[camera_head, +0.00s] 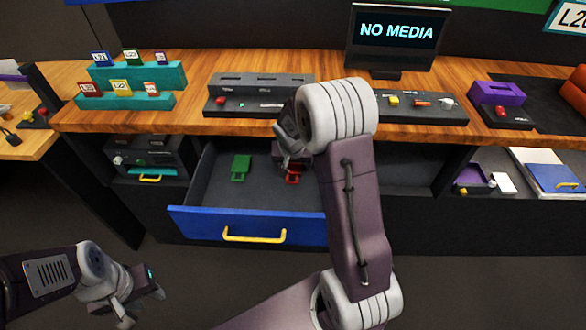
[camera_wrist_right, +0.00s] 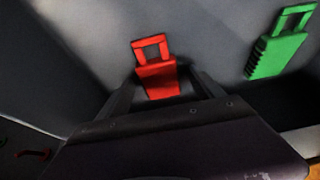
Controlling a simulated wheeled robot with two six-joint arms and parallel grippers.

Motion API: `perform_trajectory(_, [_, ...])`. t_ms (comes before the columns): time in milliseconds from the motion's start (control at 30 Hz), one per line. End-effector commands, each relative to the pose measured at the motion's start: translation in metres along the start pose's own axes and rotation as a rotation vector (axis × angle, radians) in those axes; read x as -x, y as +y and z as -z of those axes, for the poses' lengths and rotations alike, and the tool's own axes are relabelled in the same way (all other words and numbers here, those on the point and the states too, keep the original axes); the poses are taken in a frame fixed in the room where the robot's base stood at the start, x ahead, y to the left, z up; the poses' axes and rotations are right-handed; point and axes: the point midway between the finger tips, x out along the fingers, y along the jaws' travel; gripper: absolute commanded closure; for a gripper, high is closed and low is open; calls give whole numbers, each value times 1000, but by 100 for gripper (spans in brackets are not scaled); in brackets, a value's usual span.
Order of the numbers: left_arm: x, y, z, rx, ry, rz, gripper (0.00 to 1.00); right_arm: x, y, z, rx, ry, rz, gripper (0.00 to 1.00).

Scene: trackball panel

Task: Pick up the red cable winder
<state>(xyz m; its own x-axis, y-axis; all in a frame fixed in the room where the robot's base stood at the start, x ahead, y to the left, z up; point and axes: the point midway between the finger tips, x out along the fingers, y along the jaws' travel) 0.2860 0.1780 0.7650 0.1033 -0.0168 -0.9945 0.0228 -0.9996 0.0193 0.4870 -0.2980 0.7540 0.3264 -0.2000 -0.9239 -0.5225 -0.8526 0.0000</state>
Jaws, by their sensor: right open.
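The red cable winder (camera_head: 294,177) lies in the open drawer, partly hidden by my right arm in the head view. In the right wrist view the red cable winder (camera_wrist_right: 155,72) shows its square loop pointing away and its body near the jaws. My right gripper (camera_wrist_right: 161,88) is open, with one finger on each side of the winder's lower body; I cannot tell whether they touch it. In the head view my right gripper (camera_head: 287,160) reaches down into the drawer. My left gripper (camera_head: 145,292) hangs low at the left, away from the drawer; its jaws are unclear.
A green winder (camera_head: 240,167) lies left of the red one in the drawer and shows in the wrist view (camera_wrist_right: 277,50). The blue drawer front (camera_head: 190,225) has a yellow handle (camera_head: 254,236). The wooden desktop (camera_head: 190,120) overhangs the drawer's back.

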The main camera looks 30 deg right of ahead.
Motion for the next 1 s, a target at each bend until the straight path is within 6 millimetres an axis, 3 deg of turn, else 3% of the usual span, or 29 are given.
perform_trajectory(67, [0,0,0,0,0,0,64,0,0,0,0,0,0,26])
perform_trajectory(300, [0,0,0,0,0,0,64,1,0,0,0,0,0,90])
perform_trajectory(533, [0,0,0,0,0,0,64,2,0,0,0,0,0,90])
perform_trajectory(667, [2,0,0,0,0,0,64,13,0,-4,1,1,1,90])
perform_trajectory(767, [2,0,0,0,0,0,64,30,-1,-14,1,3,2,90])
perform_trajectory(1000, [2,0,0,0,0,0,64,88,-1,-63,3,5,4,90])
